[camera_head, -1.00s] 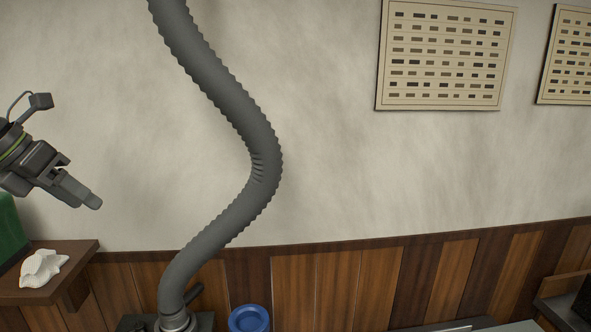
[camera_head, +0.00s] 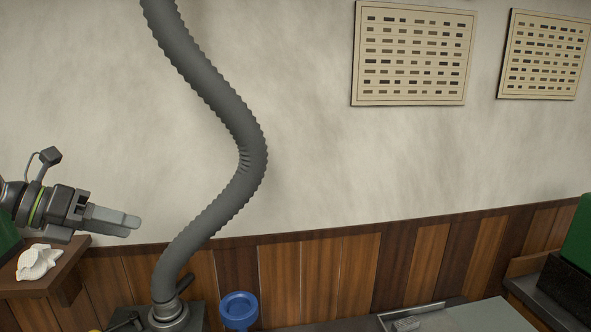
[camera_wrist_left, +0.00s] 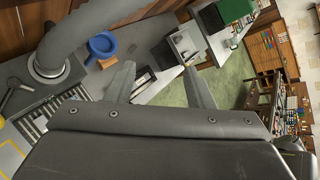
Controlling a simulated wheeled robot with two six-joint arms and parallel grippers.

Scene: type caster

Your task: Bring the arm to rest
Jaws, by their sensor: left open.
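My left gripper (camera_head: 132,221) comes in from the left in the head view, raised in front of the pale wall and left of the grey hose. In the left wrist view its two fingers (camera_wrist_left: 160,80) stand apart with nothing between them, so it is open and empty. My right gripper is in neither view.
A ribbed grey hose (camera_head: 250,150) rises from a dark base. A blue round dish (camera_head: 239,308) stands beside it. A white crumpled object (camera_head: 38,262) lies on a wooden shelf (camera_head: 70,262) below my left gripper. Two charts (camera_head: 412,53) hang on the wall.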

